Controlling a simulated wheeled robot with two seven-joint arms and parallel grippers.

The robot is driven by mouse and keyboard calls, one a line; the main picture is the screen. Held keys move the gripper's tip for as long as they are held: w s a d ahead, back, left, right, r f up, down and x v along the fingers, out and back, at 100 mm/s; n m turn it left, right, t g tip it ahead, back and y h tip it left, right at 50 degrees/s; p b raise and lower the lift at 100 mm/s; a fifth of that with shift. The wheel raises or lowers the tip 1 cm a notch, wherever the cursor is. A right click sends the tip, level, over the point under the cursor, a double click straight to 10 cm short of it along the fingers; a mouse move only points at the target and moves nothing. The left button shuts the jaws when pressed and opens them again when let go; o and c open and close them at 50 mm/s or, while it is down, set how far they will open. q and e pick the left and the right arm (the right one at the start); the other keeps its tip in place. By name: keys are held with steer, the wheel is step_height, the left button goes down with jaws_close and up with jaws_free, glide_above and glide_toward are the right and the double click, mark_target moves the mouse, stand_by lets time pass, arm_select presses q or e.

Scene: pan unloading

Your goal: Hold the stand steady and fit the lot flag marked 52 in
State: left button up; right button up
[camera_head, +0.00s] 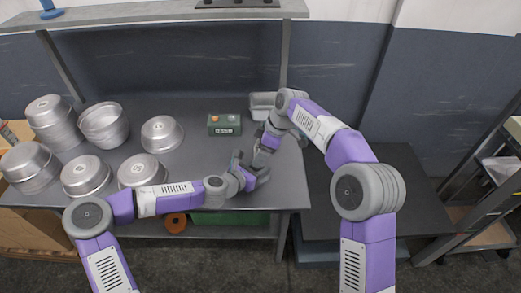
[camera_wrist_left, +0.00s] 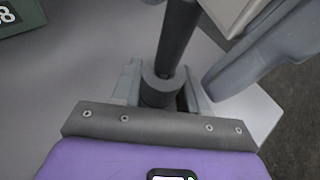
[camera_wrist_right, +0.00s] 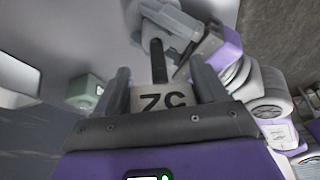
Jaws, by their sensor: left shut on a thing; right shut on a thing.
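The stand shows in the left wrist view as a dark upright post (camera_wrist_left: 177,40) with a round collar (camera_wrist_left: 160,90). My left gripper (camera_head: 255,173) is shut on this collar low over the table. My right gripper (camera_head: 266,146) is just above and behind it, shut on a pale flag (camera_wrist_right: 160,100). The flag's dark characters appear upside down and partly cut off by the gripper, consistent with 52. In the right wrist view the dark post (camera_wrist_right: 158,60) stands just beyond the flag's edge. I cannot tell whether flag and post touch; the arms hide the joint in the head view.
Several metal pans (camera_head: 86,175) stand on the left of the dark table (camera_head: 205,165). A green box (camera_head: 224,124) with a label stands behind my left gripper, and a grey metal tin (camera_head: 262,103) sits at the back right. The table's right edge is close to both grippers.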

arm_select(q)
steer(key=shift+s+f, duration=0.1)
steer(key=shift+f, duration=0.2)
arm_select(e)
steer(key=shift+f, duration=0.3)
steer(key=o, duration=1.1)
steer(key=v, duration=1.2)
steer(key=shift+r, duration=0.1)
arm_select(q)
steer(key=o, duration=1.2)
steer(key=shift+a, duration=0.1)
